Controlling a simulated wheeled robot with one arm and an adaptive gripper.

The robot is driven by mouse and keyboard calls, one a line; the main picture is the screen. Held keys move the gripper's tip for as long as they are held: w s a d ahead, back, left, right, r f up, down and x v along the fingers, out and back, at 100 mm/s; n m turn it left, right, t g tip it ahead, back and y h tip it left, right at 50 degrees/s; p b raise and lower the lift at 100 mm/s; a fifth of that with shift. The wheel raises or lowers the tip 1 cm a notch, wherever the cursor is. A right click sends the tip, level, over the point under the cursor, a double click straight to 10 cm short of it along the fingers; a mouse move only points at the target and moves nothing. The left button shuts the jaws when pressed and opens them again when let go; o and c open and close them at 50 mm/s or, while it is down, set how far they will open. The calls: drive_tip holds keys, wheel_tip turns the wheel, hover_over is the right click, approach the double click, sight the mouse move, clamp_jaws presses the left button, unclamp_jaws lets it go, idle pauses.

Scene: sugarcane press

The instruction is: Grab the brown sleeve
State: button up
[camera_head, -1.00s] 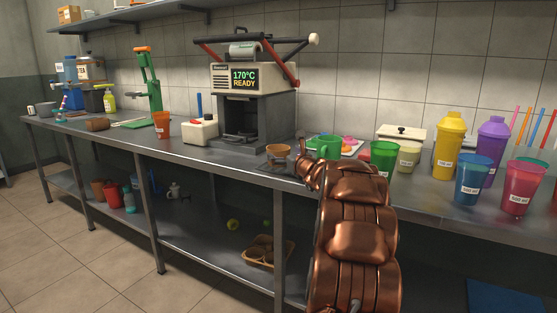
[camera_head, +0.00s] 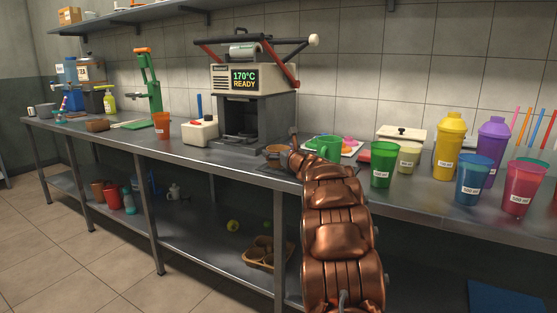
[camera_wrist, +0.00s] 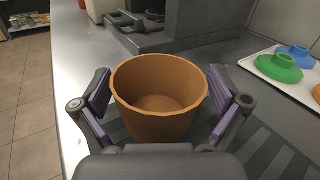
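The brown sleeve (camera_wrist: 160,95) is a tapered, open-topped brown ring or cup shape with a scalloped rim. It stands upright on the grey slotted drip mat on the counter. In the head view the brown sleeve (camera_head: 275,150) is partly hidden by my arm, in front of the press. My gripper (camera_wrist: 165,98) is open, with one purple-padded finger on each side of the sleeve. Small gaps show between the pads and the sleeve wall. In the head view my gripper (camera_head: 293,150) is small and its fingers are hard to make out.
The press (camera_head: 247,95) reading 170°C READY stands behind. A white tray (camera_wrist: 282,72) with coloured lids lies to the right. The counter left of the sleeve is clear.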

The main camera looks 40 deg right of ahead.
drive_tip(key=c, duration=0.4)
drive_tip(key=shift+r, duration=0.1)
